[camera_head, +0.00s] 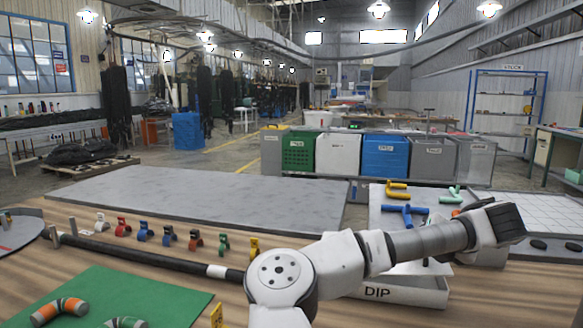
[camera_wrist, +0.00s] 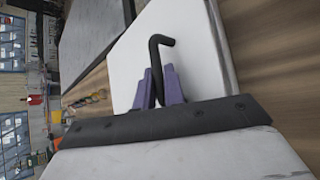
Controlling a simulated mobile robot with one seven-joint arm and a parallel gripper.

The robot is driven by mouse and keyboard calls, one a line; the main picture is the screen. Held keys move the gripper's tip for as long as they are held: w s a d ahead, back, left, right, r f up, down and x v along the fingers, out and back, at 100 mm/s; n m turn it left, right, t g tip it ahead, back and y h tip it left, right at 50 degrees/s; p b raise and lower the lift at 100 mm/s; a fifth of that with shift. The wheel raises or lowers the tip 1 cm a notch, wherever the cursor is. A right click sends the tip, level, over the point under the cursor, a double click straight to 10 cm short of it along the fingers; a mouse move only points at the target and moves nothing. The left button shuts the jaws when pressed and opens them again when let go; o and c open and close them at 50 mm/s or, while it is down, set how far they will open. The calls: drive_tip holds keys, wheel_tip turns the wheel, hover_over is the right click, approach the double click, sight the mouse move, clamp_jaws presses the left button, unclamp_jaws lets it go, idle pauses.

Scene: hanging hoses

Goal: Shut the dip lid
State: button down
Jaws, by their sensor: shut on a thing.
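The tray marked DIP (camera_head: 415,294) stands on the bench at the lower right of the head view, partly behind my arm. In the wrist view a flat white panel (camera_wrist: 205,55), which looks like the dip lid, fills the upper middle. A black bent handle (camera_wrist: 158,42) shows against it. My gripper's purple fingers (camera_wrist: 159,86) are closed on the lower part of this handle. The fingertips do not show clearly in the head view. How far the lid stands open cannot be told, as my arm covers much of that area.
A green mat (camera_head: 110,300) with bent hose pieces lies at the lower left. A black hose (camera_head: 150,256) runs along the bench, with several coloured clips behind it. Blue and yellow bent pieces (camera_head: 405,212) lie behind my arm. A grey slab (camera_head: 215,198) is bare.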

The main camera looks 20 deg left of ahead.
drive_tip(key=shift+w+f+y+b, duration=0.1)
drive_tip(key=shift+f+y+b, duration=0.5)
drive_tip(key=shift+f+b, duration=0.65)
